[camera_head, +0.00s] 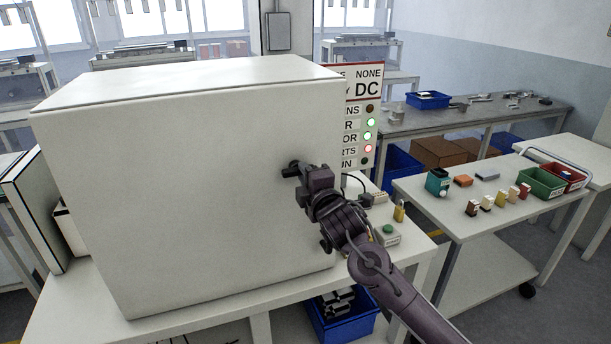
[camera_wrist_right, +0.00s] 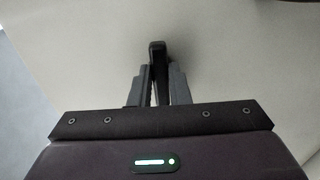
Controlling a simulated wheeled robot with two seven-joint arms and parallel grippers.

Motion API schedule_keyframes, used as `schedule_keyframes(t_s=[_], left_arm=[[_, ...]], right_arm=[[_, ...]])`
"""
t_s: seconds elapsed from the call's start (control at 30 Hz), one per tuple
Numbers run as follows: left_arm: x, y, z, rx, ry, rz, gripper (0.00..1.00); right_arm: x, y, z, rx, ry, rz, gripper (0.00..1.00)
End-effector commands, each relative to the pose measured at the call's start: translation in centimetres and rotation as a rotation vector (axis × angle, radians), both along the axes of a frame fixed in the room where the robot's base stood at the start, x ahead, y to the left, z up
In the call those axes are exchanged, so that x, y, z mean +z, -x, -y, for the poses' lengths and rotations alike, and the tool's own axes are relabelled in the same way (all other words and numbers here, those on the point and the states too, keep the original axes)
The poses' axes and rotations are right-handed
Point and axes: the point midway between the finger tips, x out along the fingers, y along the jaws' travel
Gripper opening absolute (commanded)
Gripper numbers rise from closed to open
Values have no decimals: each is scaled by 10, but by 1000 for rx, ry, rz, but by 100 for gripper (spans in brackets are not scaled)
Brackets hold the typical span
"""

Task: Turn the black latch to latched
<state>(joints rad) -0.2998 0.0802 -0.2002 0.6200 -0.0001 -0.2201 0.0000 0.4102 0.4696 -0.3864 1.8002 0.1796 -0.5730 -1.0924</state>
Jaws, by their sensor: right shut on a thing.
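The black latch (camera_head: 291,167) is on the right part of the front face of a large white cabinet (camera_head: 190,190). In the head view only a small piece of it shows, to the left of my right gripper (camera_head: 305,177). In the right wrist view the black latch (camera_wrist_right: 157,50) stands up between the two fingers of my right gripper (camera_wrist_right: 160,85), which is shut on it. The rest of the latch is hidden by the fingers. The cabinet face looks closed. My left gripper is not in view.
A sign panel with lights (camera_head: 364,120) stands right of the cabinet. A green button box (camera_head: 387,234) and a small yellow thing (camera_head: 399,211) are on the table near my right arm. A blue bin (camera_head: 345,318) is below. A cart (camera_head: 440,205) with small parts stands at right.

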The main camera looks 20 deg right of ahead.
Motion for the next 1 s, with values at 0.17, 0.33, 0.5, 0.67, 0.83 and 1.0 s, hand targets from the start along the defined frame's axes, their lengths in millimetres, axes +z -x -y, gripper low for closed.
schedule_keyframes(t_s=[0.17,0.33,0.5,0.67,0.83,1.0], left_arm=[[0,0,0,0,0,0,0],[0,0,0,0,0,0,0],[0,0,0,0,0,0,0],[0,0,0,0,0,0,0],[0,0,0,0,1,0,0],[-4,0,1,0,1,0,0]], right_arm=[[-1,0,0,-1,-12,-1,0],[-1,0,0,-1,-13,-1,0],[-1,0,0,-1,-12,-1,23],[-1,0,0,-1,-11,-1,38],[0,0,0,0,-11,0,38],[-2,7,0,0,-10,0,38]])
